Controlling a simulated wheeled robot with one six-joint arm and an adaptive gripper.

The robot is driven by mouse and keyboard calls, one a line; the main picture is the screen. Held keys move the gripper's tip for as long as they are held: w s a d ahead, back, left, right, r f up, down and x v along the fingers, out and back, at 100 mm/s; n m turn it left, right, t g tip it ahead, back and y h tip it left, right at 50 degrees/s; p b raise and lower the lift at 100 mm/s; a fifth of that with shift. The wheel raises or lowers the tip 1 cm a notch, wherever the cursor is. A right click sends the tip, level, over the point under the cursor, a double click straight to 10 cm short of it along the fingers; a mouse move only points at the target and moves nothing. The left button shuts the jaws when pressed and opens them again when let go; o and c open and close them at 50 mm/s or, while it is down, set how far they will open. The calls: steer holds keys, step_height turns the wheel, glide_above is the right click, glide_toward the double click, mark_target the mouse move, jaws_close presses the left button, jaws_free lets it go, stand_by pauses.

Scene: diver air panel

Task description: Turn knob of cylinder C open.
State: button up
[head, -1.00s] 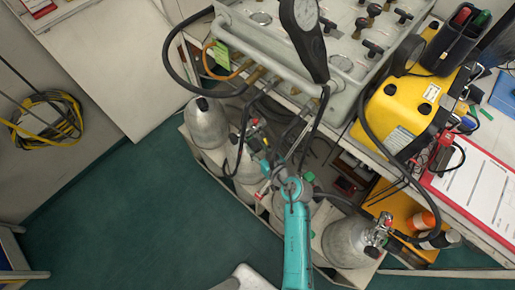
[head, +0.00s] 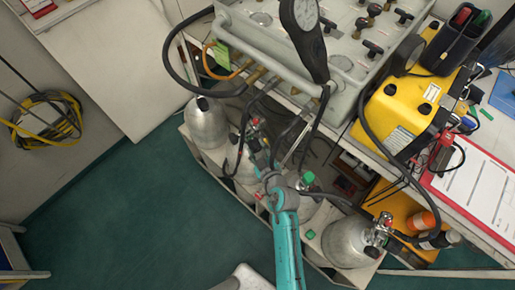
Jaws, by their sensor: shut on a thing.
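Several grey gas cylinders stand in a low rack under the panel: one at the left (head: 207,125), one behind my gripper (head: 242,168), one mostly hidden by my teal arm (head: 287,238), and one at the right (head: 346,243). I cannot read any letter that marks cylinder C. My gripper (head: 258,152) is small and dark, shut on what looks like a valve knob at the second cylinder from the left; its jaws hide the grip. A valve with red and green parts (head: 255,123) shows just above it. A green knob (head: 308,178) is to the right, apart from the gripper.
The grey air panel (head: 345,50) with a round gauge (head: 305,14) overhangs the cylinders. Black hoses (head: 240,140) hang close around my gripper. A yellow case (head: 398,110) stands on the bench at right. The green floor (head: 150,220) at left is clear.

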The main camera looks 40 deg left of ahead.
steer(key=n+t, duration=0.2)
steer(key=n, duration=0.2)
steer(key=shift+f+t, duration=0.1)
steer(key=shift+t, duration=0.2)
steer(key=shift+n, duration=0.4)
steer(key=o, duration=1.1)
steer(key=shift+o, duration=0.2)
steer(key=v, duration=1.2)
